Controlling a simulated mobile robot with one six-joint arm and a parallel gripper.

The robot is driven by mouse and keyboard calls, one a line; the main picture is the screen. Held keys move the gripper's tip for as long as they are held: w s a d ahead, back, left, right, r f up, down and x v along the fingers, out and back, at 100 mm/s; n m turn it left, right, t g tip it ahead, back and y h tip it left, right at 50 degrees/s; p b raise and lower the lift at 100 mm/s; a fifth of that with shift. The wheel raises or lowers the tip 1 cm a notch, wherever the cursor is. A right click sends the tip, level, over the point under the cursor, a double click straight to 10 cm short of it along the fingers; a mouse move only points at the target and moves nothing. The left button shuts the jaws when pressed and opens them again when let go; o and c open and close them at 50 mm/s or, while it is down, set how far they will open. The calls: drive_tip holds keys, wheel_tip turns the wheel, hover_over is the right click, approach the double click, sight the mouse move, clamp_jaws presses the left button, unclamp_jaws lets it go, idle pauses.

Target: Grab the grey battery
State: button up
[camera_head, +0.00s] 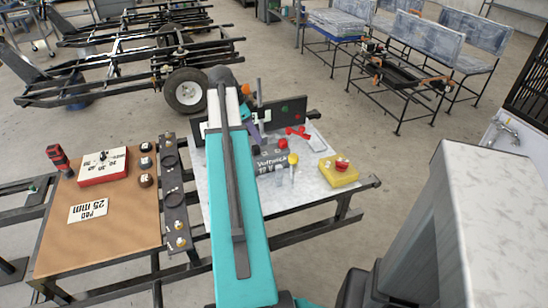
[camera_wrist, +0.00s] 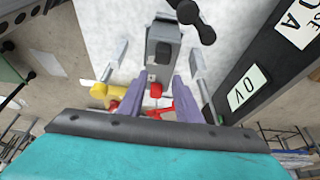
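My gripper (camera_head: 256,134) has purple fingers and is partly hidden behind my arm in the head view. No contact is visible. I cannot tell the height gap.
A yellow box with a red button (camera_head: 339,171) stands right of the battery. A red clip (camera_head: 298,132) and a dark upright panel (camera_head: 290,110) are behind it. A yellow-topped tool (camera_head: 293,162) is close by. The brown table (camera_head: 115,231) lies left.

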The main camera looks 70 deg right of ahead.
sight(267, 150)
drive_tip(key=o, duration=1.1)
drive_tip(key=shift+s+d, duration=0.1)
drive_tip(key=shift+s, duration=0.15)
drive_tip(key=shift+c, duration=0.2)
drive_tip(key=shift+x, duration=4.35)
drive_tip(key=shift+w, duration=0.1)
drive_tip(key=shift+f, duration=0.1)
drive_tip(key=shift+p+x, duration=0.6)
drive_tip(key=shift+x, duration=1.95)
drive_tip(key=shift+w, duration=0.15)
clamp_jaws()
drive_tip(key=shift+d, duration=0.15)
